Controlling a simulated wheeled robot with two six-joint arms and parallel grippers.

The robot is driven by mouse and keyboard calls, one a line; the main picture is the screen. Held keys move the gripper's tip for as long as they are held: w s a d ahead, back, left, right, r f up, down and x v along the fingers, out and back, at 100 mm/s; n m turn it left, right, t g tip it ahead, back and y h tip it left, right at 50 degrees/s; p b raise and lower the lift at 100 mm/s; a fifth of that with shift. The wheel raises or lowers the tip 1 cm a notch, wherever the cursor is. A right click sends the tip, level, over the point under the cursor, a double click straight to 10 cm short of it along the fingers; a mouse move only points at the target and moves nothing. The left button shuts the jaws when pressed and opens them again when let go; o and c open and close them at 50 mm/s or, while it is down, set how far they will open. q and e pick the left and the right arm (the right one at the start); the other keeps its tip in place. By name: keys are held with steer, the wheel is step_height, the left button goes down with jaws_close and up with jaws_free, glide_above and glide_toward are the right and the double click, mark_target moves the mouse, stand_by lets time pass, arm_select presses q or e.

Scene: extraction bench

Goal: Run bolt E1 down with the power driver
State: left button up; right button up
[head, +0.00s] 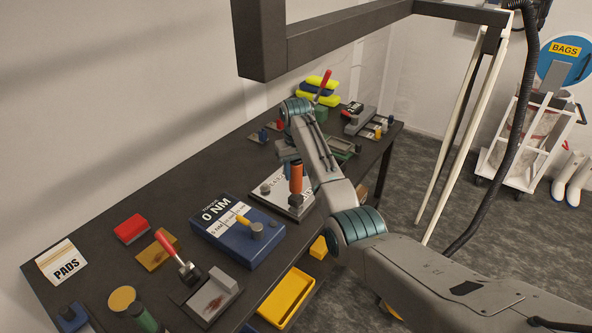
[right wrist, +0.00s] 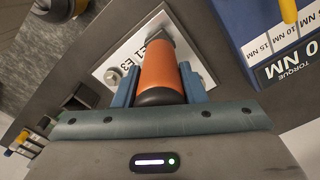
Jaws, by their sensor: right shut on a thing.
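My right gripper (head: 291,162) is shut on the power driver's orange handle (head: 296,179). In the right wrist view, my right gripper's blue fingers (right wrist: 159,82) close on both sides of the orange driver (right wrist: 157,64), with its dark end cap towards the camera. The driver stands over the white plate (head: 268,198), which shows in the right wrist view (right wrist: 117,72) with the labels E1 and E3. Bolt E1 is hidden behind the driver, so I cannot tell whether the bit touches it. A grey bolt head (right wrist: 112,77) shows beside the labels. My left gripper is out of view.
A blue torque box (head: 235,245) reading 0 NM stands beside the plate. A red block (head: 131,229), a PADS card (head: 62,262) and a red-handled clamp (head: 190,273) lie nearer. A yellow tray (head: 287,298) sits at the bench's front edge. Coloured pads are stacked at the back.

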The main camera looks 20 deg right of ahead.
steer(key=shift+f, duration=0.3)
stand_by(1.0)
